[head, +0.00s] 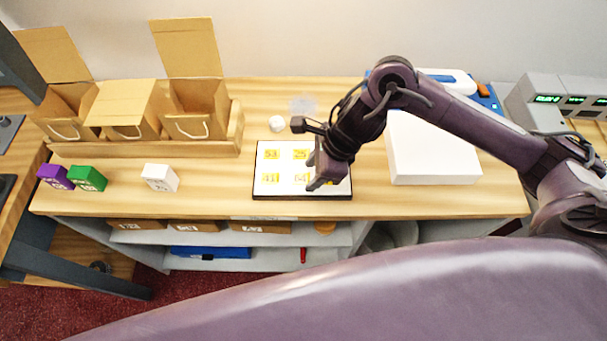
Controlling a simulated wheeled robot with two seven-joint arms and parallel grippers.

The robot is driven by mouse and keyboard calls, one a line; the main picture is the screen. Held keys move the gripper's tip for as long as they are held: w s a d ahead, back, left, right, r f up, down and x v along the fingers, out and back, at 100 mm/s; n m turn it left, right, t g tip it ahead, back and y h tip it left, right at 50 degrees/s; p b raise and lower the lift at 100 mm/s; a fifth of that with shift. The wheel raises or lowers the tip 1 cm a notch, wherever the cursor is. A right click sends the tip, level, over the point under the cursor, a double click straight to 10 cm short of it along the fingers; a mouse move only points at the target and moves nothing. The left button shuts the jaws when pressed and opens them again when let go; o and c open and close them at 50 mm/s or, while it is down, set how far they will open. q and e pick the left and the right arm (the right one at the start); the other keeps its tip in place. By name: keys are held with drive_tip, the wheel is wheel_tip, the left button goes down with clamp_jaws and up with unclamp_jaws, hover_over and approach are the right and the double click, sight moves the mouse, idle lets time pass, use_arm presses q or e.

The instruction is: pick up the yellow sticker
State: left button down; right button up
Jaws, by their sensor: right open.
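A white board (262,188) with a dark edge lies on the wooden counter and bears several yellow stickers with dark numbers. One yellow sticker (271,155) is at its upper left, another (271,178) at its lower left. A third yellow sticker (301,154) is at the upper middle. The one at the lower middle is partly hidden by my right gripper. My right gripper (315,183) is open over the right part of the board and points down. I cannot tell its height above the board. My left gripper is not in view.
Purple (55,177), green (87,178) and white (160,177) cubes stand on the left. Cardboard boxes (127,108) stand in a wooden tray (150,149) behind them. A white box (433,163) is right of the board.

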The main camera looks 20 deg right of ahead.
drive_tip(key=c, duration=0.8)
drive_tip(key=shift+c, duration=0.2)
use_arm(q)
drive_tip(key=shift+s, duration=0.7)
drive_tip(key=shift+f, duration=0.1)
use_arm(e)
drive_tip(key=shift+r, duration=0.15)
